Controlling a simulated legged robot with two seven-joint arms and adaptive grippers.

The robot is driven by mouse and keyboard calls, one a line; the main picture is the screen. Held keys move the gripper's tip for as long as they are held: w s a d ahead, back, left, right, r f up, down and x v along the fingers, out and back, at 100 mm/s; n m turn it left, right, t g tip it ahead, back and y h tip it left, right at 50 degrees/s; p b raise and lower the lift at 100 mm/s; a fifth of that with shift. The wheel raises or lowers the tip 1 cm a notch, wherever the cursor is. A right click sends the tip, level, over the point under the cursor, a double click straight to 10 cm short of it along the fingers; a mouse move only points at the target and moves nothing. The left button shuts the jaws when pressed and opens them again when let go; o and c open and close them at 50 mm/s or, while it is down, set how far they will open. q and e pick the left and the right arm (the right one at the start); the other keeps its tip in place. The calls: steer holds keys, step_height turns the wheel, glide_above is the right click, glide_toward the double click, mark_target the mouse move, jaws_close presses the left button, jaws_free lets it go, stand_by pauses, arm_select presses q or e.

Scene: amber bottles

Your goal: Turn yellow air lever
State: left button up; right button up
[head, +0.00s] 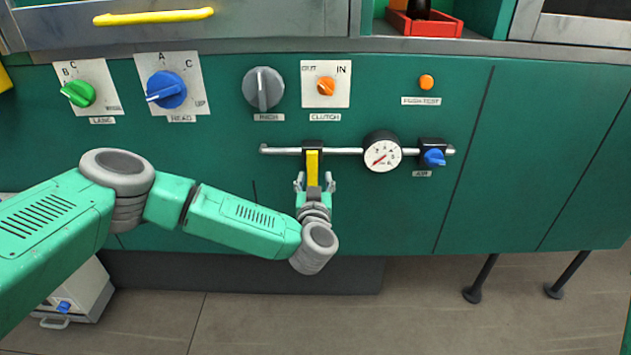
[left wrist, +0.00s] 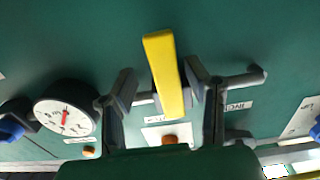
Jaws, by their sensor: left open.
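The yellow air lever (head: 312,168) hangs straight down from a black valve block on a thin grey pipe (head: 345,151) across the green panel. In the left wrist view the lever (left wrist: 162,72) stands between the two dark fingers. My left gripper (head: 314,182) is at the lever's lower end, with one finger on each side. In the left wrist view the left gripper (left wrist: 158,88) is open, and gaps show between its fingers and the lever. The gripper covers the lever's lower tip in the head view. My right gripper is not in view.
A round gauge (head: 382,151) and a blue knob (head: 434,158) sit on the pipe to the right. Several knobs line the panel above, including an orange clutch knob (head: 326,86). An open shelf with a red tray (head: 425,25) is above.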

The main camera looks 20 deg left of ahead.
arm_select(q)
steer(key=shift+w+a+f, duration=0.1)
steer(key=shift+w+a, duration=0.7)
steer(key=shift+w, duration=0.1)
steer(key=shift+d, duration=0.2)
steer(key=shift+c, duration=0.4)
steer(key=shift+d, duration=0.2)
jaws_close()
steer(key=shift+a, duration=0.2)
